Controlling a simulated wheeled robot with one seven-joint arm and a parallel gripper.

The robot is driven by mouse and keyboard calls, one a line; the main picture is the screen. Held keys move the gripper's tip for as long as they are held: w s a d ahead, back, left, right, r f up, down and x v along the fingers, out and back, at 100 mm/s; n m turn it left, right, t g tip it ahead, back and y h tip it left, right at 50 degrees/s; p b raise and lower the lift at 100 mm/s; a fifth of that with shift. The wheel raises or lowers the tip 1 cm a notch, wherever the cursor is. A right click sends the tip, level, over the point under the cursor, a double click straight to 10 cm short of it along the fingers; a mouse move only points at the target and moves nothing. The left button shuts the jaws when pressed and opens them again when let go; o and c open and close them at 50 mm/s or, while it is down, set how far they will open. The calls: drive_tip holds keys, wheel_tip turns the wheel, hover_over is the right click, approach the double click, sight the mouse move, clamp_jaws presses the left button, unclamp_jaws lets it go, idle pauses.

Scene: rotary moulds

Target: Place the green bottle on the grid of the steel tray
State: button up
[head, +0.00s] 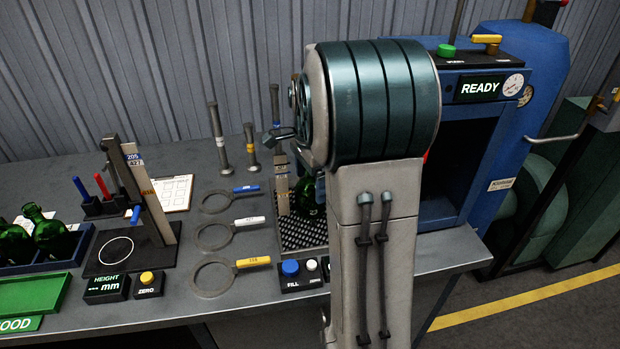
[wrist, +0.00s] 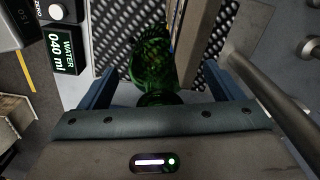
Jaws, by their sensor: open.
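The green bottle (head: 306,196) shows in the head view at the filling station, partly hidden behind my arm. In the wrist view the green bottle (wrist: 152,55) is seen from above, its neck towards me and its body over the perforated grid. It appears to stand on the grid. The steel tray (head: 301,238) has a grid of dark holes; part of this tray also shows in the wrist view (wrist: 112,38). My gripper (wrist: 160,88) is open, with one finger on each side of the bottle neck and gaps at both sides.
A steel post (head: 281,185) rises beside the bottle. A panel with a blue FILL button (head: 290,268) sits in front of the tray; its display (wrist: 62,48) reads WATER 040 ml. Ring gauges (head: 213,237) lie to the left. A blue machine (head: 482,150) stands right.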

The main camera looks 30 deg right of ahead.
wheel_tip(320, 180, up, 12)
drive_tip(key=shift+f, duration=0.15)
drive_tip(key=shift+a+r, duration=0.1)
drive_tip(key=shift+r, duration=0.1)
drive_tip(key=s+a+f+n+t, duration=0.1)
drive_tip(key=s+a+f+n, duration=0.3)
drive_tip(key=s+a+n, duration=0.3)
drive_tip(key=s+a+f+n+t, duration=0.2)
drive_tip(key=s+a+f+n, duration=0.3)
drive_tip(key=s+n, duration=0.6)
drive_tip(key=shift+s+a+f, duration=0.15)
drive_tip(key=shift+s+a, duration=0.4)
drive_tip(key=shift+a, duration=0.35)
